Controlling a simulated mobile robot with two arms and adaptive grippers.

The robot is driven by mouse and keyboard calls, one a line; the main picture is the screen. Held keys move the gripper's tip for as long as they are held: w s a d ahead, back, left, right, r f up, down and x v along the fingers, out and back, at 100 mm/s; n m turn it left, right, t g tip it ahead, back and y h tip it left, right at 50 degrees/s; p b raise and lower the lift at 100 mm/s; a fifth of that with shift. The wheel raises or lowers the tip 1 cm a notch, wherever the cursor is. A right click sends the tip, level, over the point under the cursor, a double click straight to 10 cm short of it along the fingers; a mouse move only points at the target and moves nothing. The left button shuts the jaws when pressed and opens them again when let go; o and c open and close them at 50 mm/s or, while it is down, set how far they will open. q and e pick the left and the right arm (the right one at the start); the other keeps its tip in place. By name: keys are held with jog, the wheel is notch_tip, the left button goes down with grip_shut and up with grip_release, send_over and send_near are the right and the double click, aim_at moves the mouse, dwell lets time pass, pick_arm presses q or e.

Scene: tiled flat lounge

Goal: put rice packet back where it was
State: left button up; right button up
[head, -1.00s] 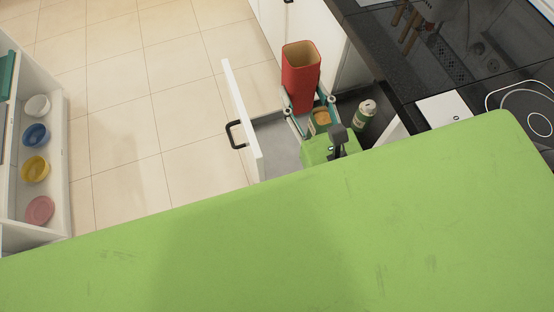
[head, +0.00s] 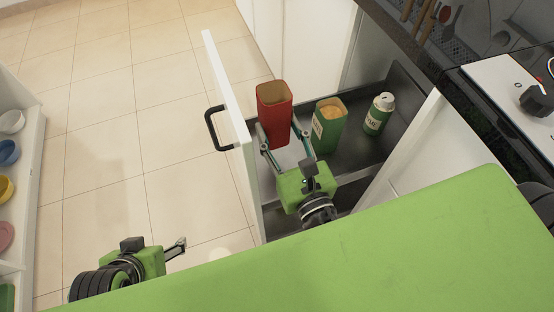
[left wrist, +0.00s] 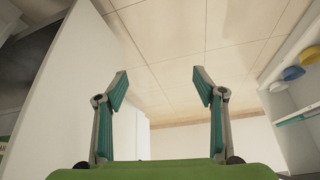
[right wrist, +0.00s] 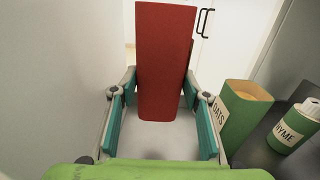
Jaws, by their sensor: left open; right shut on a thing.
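The rice packet is a tall red open-topped packet (head: 275,103), upright in the front part of the open drawer (head: 345,168). Its label is not visible. My right gripper (head: 279,128) is shut on it, with a finger on each side; the right wrist view shows the red packet (right wrist: 163,60) between the fingertips. I cannot tell whether its base touches the drawer floor. My left gripper (head: 181,247) is open and empty over the tiled floor, left of the drawer; its spread fingers show in the left wrist view (left wrist: 160,85).
A green oats packet (head: 328,128) and a green thyme jar (head: 377,114) stand in the drawer to the right. The drawer front (head: 228,95) has a black handle. A shelf with coloured bowls (head: 8,152) is at far left. A stove (head: 515,88) is at right.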

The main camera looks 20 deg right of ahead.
aim_at(279, 147)
jog(key=shift+f+b, duration=0.55)
jog(key=shift+f, duration=0.3)
jog(key=shift+f+b, duration=0.6)
jog(key=shift+f, duration=0.15)
pick_arm(q)
jog(key=w+d+r+t+h+b, duration=0.1)
jog(key=w+d+r+t+h, duration=0.3)
jog(key=w+r+t, duration=0.8)
pick_arm(e)
jog(key=shift+f, duration=0.75)
jog(key=shift+f+b, duration=0.65)
jog(key=shift+f, duration=0.15)
jog(key=shift+f+b, duration=1.45)
jog(key=shift+f, duration=0.15)
pick_arm(q)
jog(key=s+d+r+t+h, duration=0.1)
jog(key=r+t, duration=0.3)
jog(key=r, duration=0.6)
jog(key=s+d+r+m+t+h, duration=0.1)
jog(key=r+t, duration=0.3)
jog(key=r, duration=0.7)
jog(key=shift+s+d+t+h, duration=0.3)
jog(key=shift+s+h, duration=0.1)
jog(key=shift+s, duration=0.4)
jog(key=shift+s+r, duration=0.15)
jog(key=shift+s, duration=0.05)
pick_arm(e)
jog(key=shift+f, duration=0.1)
